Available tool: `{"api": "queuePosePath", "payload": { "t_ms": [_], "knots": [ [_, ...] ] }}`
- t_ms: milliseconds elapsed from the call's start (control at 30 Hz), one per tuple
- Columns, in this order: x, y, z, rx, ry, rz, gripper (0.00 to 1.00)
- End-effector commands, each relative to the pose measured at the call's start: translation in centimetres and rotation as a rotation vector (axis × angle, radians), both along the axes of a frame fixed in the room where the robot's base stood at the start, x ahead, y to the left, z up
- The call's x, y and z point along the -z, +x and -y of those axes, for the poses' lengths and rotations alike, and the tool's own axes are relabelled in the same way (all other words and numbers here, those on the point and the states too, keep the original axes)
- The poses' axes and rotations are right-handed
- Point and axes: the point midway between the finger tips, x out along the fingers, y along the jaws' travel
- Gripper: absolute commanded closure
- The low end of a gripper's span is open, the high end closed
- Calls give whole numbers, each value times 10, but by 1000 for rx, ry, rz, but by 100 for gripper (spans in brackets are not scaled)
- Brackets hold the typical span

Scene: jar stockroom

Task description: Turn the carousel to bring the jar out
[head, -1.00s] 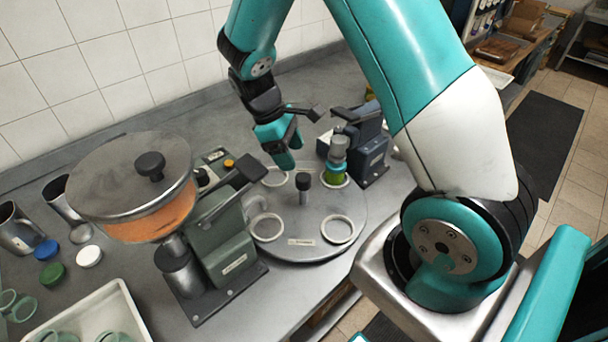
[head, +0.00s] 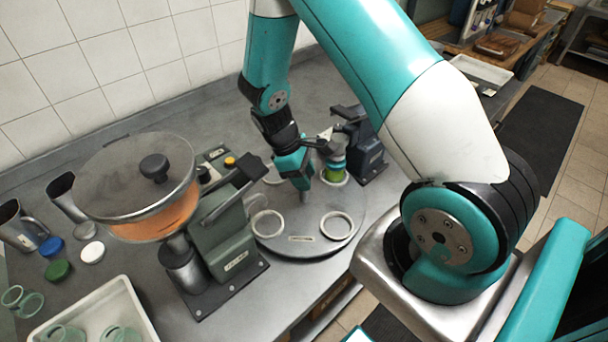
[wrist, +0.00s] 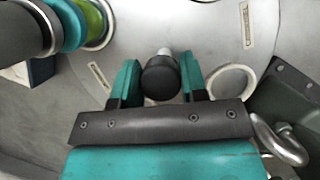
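The carousel (head: 276,244) is a round grey turntable with white ring seats. In the wrist view its plate (wrist: 203,30) fills the upper middle. A jar with green contents (head: 334,170) stands in a seat at its back right, under a grey capping head; its green side (wrist: 95,22) also shows at the upper left of the wrist view. My gripper (head: 304,186) is pointed down at the carousel's centre. In the wrist view its fingers (wrist: 160,80) stand apart on either side of the black centre knob (wrist: 160,76). Any contact with the knob is unclear.
A filling machine with an orange-filled hopper (head: 168,216) stands left of the carousel. The dark capping machine (head: 367,150) stands behind right. A white tray with glass jars (head: 90,300), coloured lids (head: 57,270) and metal jugs (head: 20,228) are at the left.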

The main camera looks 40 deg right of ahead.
Motion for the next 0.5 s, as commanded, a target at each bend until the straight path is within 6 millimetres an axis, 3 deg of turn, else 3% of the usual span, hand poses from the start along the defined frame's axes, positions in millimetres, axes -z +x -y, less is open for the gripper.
{"api": "queuePosePath", "payload": {
  "t_ms": [33,100,500],
  "knots": [
    [0,0,0,-1,1,-1,83],
    [0,0,0,-1,1,-1,99],
    [0,0,-1,37,3,-1,100]
  ]
}}
